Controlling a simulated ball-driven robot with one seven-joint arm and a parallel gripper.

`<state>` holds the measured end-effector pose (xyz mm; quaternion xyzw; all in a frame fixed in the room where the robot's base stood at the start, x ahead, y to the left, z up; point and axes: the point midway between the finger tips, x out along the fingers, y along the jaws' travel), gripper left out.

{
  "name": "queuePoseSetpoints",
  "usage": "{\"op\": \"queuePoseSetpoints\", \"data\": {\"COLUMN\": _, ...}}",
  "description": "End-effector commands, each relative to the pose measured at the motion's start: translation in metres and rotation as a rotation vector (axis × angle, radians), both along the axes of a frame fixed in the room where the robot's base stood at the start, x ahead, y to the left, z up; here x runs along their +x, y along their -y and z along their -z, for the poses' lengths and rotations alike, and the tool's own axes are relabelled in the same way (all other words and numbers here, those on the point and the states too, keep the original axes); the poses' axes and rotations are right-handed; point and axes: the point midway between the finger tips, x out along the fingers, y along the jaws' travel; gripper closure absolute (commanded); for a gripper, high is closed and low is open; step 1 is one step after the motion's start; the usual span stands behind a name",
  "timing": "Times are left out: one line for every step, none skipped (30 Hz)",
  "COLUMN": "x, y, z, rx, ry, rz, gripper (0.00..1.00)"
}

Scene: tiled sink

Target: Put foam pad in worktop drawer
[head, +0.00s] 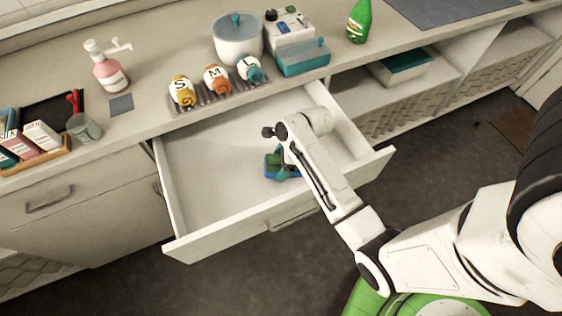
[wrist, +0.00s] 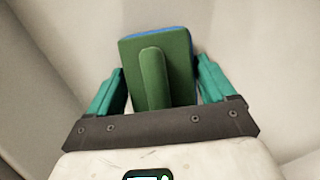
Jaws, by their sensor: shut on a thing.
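The foam pad (head: 270,169), green with a blue layer, is inside the open worktop drawer (head: 205,160), low near the middle of its front half. In the wrist view the pad (wrist: 177,65) stands between the two teal fingers of my gripper (wrist: 160,85), with a raised green ridge on its near face. My gripper (head: 281,165) is shut on it, inside the drawer outline. My arm hides part of the pad in the head view. I cannot tell whether the pad touches the drawer floor. The drawer looks otherwise empty.
The worktop above holds a rack of marked rolls (head: 215,88), a white pot (head: 238,40), a teal-and-white machine (head: 299,55), a pink soap bottle (head: 110,72) and a green bottle (head: 359,22). A closed drawer (head: 50,200) is at left. The drawer's left half is clear.

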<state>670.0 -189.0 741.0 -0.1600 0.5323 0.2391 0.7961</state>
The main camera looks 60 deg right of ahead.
Motion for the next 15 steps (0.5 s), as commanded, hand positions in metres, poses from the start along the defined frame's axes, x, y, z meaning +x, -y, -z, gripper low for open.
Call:
{"op": "queuePoseSetpoints", "data": {"x": 0.0002, "y": 0.0001, "z": -0.0005, "rx": 0.0, "ry": 0.0, "rz": 0.0, "gripper": 0.48}}
{"op": "queuePoseSetpoints", "data": {"x": 0.0002, "y": 0.0001, "z": -0.0005, "rx": 0.0, "ry": 0.0, "rz": 0.0, "gripper": 0.48}}
{"op": "queuePoseSetpoints", "data": {"x": 0.0002, "y": 0.0001, "z": -0.0004, "rx": 0.0, "ry": 0.0, "rz": 0.0, "gripper": 0.48}}
{"op": "queuePoseSetpoints", "data": {"x": 0.0002, "y": 0.0, "z": 0.0001, "rx": 0.0, "ry": 0.0, "rz": 0.0, "gripper": 0.48}}
{"op": "queuePoseSetpoints", "data": {"x": 0.0001, "y": 0.0, "z": 0.0007, "rx": 0.0, "ry": 0.0, "rz": 0.0, "gripper": 0.48}}
{"op": "queuePoseSetpoints", "data": {"x": 0.0001, "y": 0.0, "z": 0.0015, "rx": 0.0, "ry": 0.0, "rz": 0.0, "gripper": 0.16}}
{"op": "queuePoseSetpoints", "data": {"x": 0.0001, "y": 0.0, "z": 0.0013, "rx": 0.0, "ry": 0.0, "rz": 0.0, "gripper": 0.13}}
{"op": "queuePoseSetpoints", "data": {"x": 0.0001, "y": 0.0001, "z": 0.0012, "rx": 0.0, "ry": 0.0, "rz": 0.0, "gripper": 0.1}}
{"op": "queuePoseSetpoints", "data": {"x": 0.0001, "y": 0.0001, "z": 0.0012, "rx": 0.0, "ry": 0.0, "rz": 0.0, "gripper": 0.06}}
{"op": "queuePoseSetpoints", "data": {"x": 0.0001, "y": 0.0001, "z": 0.0012, "rx": 0.0, "ry": 0.0, "rz": 0.0, "gripper": 0.03}}
{"op": "queuePoseSetpoints", "data": {"x": 0.0001, "y": 0.0001, "z": 0.0012, "rx": 0.0, "ry": 0.0, "rz": 0.0, "gripper": 0.0}}
{"op": "queuePoseSetpoints", "data": {"x": 0.0001, "y": 0.0001, "z": 0.0012, "rx": 0.0, "ry": 0.0, "rz": 0.0, "gripper": 0.0}}
{"op": "queuePoseSetpoints", "data": {"x": 0.0001, "y": 0.0001, "z": 0.0012, "rx": 0.0, "ry": 0.0, "rz": 0.0, "gripper": 0.0}}
{"op": "queuePoseSetpoints", "data": {"x": 0.0001, "y": 0.0001, "z": 0.0012, "rx": 0.0, "ry": 0.0, "rz": 0.001, "gripper": 0.0}}
{"op": "queuePoseSetpoints", "data": {"x": 0.0001, "y": 0.0001, "z": 0.0012, "rx": 0.0, "ry": 0.0, "rz": 0.001, "gripper": 0.0}}
